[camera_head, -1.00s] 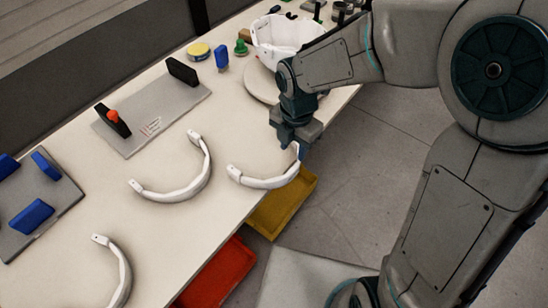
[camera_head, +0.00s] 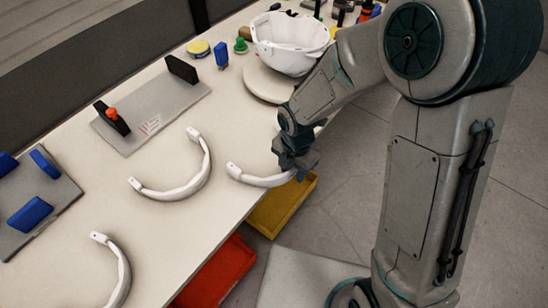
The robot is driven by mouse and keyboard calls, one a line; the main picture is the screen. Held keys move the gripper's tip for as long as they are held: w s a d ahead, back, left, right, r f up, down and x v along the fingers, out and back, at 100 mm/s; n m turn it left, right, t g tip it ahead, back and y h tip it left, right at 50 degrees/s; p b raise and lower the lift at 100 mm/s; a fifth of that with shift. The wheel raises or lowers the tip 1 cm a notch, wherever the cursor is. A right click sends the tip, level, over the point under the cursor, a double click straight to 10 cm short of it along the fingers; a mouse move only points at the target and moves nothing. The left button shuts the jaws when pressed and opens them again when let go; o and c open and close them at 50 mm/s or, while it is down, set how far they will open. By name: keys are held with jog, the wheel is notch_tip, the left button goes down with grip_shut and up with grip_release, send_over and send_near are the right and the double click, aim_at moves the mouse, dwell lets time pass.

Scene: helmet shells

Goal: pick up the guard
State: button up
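Three white curved bands that look like guards are on the long white table. One guard (camera_head: 262,180) lies at the table's front edge, with its right end hidden behind my gripper. A second guard (camera_head: 183,191) lies to its left, and a third (camera_head: 122,275) lies at the lower left. My gripper (camera_head: 299,170) is at the right end of the first guard, overlapping it in the picture. Its fingers are too small and covered to tell whether they are open, shut or touching the guard.
A white helmet shell (camera_head: 290,42) sits on a round stand (camera_head: 266,82) at the back. A grey plate fixture (camera_head: 151,112) and another with blue blocks (camera_head: 40,222) stand on the table. Yellow (camera_head: 283,207) and red (camera_head: 217,274) bins are below the front edge.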

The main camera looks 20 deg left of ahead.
grip_shut()
jog(key=shift+r, duration=0.1)
